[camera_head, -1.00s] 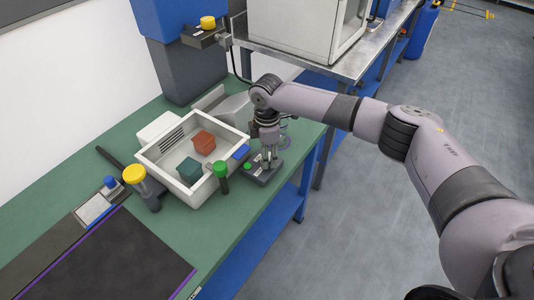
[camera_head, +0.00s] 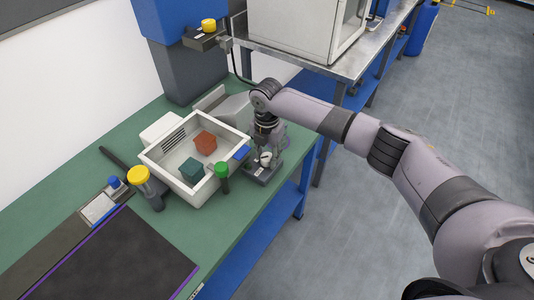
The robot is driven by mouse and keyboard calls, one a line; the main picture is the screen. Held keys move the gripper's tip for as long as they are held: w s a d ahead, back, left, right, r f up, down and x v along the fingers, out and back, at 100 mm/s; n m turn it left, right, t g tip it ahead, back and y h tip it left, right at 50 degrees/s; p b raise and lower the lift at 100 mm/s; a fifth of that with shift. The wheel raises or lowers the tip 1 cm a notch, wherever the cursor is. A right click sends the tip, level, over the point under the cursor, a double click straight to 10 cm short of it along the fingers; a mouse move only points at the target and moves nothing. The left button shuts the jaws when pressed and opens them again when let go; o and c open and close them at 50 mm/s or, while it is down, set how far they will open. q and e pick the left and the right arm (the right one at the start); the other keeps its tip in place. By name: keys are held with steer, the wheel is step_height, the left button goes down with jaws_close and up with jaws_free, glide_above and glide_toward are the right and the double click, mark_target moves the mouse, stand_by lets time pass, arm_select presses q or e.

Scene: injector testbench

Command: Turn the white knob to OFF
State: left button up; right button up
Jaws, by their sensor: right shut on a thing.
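The white knob (camera_head: 265,160) sits on a small dark grey control box (camera_head: 260,177) at the right edge of the green bench. My right gripper (camera_head: 266,154) reaches down over the box from above and is shut on the knob. The fingers partly cover the knob and the box top, so the knob's pointer and any OFF mark cannot be read. My left gripper is not in view.
A white bin (camera_head: 180,188) with a red block (camera_head: 205,142) and a teal block (camera_head: 192,169) stands left of the box. A green-topped item (camera_head: 221,170) stands close between them.

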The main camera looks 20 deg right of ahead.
mark_target(267, 157)
steer(key=n, duration=0.3)
steer(key=shift+n, duration=2.1)
steer(key=shift+w, duration=0.1)
steer(key=o, duration=1.2)
steer(key=shift+c, duration=0.2)
steer(key=shift+r, duration=0.3)
step_height(267, 157, up, 12)
steer(key=shift+f, duration=0.25)
